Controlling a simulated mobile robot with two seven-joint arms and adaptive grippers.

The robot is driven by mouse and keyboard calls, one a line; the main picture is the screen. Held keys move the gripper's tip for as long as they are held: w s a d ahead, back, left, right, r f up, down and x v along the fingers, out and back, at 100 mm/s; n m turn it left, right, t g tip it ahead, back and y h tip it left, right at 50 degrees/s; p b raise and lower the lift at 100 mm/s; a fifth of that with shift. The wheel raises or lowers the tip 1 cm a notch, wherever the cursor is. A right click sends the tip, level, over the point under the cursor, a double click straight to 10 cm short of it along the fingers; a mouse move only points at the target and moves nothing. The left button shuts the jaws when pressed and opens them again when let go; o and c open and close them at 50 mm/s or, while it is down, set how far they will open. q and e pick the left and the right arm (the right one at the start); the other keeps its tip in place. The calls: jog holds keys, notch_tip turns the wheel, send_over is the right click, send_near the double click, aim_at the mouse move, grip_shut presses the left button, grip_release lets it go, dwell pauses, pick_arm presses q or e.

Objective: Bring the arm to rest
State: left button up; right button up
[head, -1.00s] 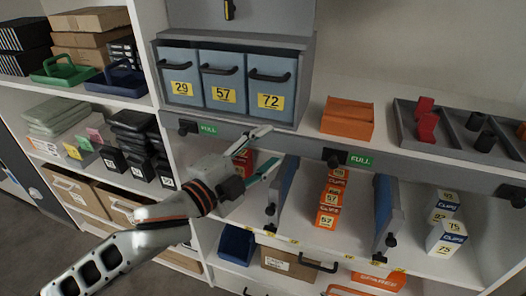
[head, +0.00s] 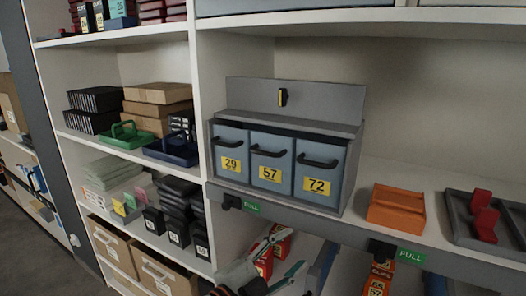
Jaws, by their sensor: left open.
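My left gripper (head: 294,249) is at the bottom middle of the head view, below the grey shelf edge. Its two fingers are spread apart, with nothing visible held between them. A red and white carton (head: 281,240) shows behind the fingers on the lower shelf. Most of my left arm is below the picture. My right gripper is not in view.
A grey unit with blue drawers (head: 272,170) numbered 29, 57 and 72 stands above the gripper. An orange bin (head: 396,208) and a grey tray (head: 455,215) are to its right. Orange clip cartons (head: 378,280) stand in a lower lane.

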pick_arm(q)
jog(key=s+a+f+n+y, duration=0.2)
jog(key=s+a+f+n, duration=0.15)
jog(key=a+f, duration=0.4)
jog(key=s+a+f+n+y, duration=0.25)
jog(key=a+f+n, duration=0.25)
jog(key=f, duration=0.6)
jog(key=s+a+f+n+y, duration=0.35)
jog(key=a+f, duration=0.25)
jog(key=f, duration=0.3)
jog(key=s+a+f+n+g+y, duration=0.1)
jog(key=s+a+f+n, duration=0.2)
jog(key=s+a+f, duration=0.5)
jog(key=shift+s+a+f+g+y, duration=0.15)
jog(key=shift+s+f+g+y, duration=0.2)
jog(key=shift+s, duration=0.3)
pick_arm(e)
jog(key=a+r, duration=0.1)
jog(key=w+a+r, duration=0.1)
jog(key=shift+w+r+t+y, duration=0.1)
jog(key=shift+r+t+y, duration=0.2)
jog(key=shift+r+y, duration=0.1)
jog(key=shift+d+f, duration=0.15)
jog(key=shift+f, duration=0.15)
